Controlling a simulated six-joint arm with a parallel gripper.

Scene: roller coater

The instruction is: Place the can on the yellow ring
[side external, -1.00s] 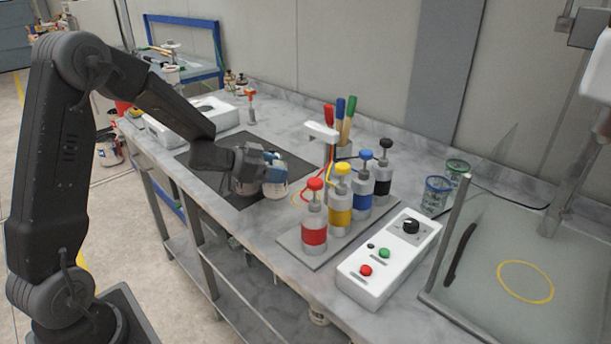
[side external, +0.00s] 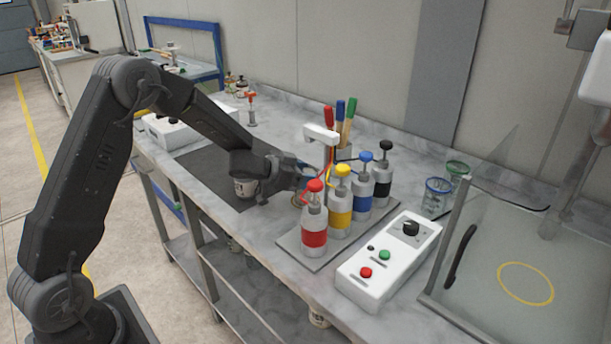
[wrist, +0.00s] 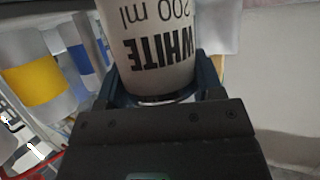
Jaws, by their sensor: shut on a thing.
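My gripper (side external: 303,178) is shut on a pale can marked "WHITE 200 ml" (wrist: 160,45). The lettering is upside down in the wrist view. In the side view my gripper is low over the bench, beside the pump bottles and below the white dispenser head, and the held can is mostly hidden. A larger yellow ring (side external: 525,283) lies bare in the glass-sided bay at right.
Pump bottles with red (side external: 314,228), yellow (side external: 341,205), blue and black caps stand close to my gripper. Another can (side external: 245,187) stands on the dark mat (side external: 205,165) behind my wrist. A white control box (side external: 388,260) sits at the front right.

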